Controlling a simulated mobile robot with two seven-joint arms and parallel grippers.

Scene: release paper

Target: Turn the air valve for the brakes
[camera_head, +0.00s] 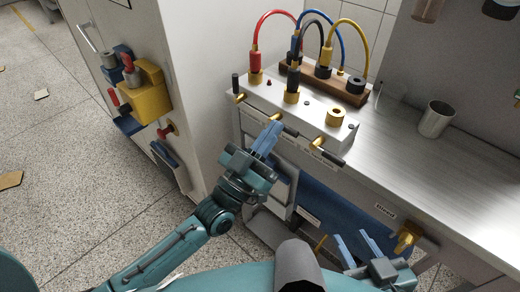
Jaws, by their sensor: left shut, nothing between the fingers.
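A pale manifold box (312,113) on the counter's left end has several brass valves with dark handles along its front edge. There is a left valve (239,97), a middle valve (277,116) and a right valve (320,145). Their labels are too small to read, so I cannot tell which is the air valve for the brakes. My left gripper (272,134) is shut and empty, its blue fingertips right by the middle valve's handle; I cannot tell whether they touch. My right gripper (356,240) is low at the bottom right, fingers apart, empty, away from the valves.
Red, blue, black and yellow hoses arch above the manifold to a wooden block (352,96). A metal cup (436,119) and a clear glass (390,97) stand on the steel counter (450,165). A brass tap (406,238) juts from its front. A yellow box (148,92) hangs on the left cabinet.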

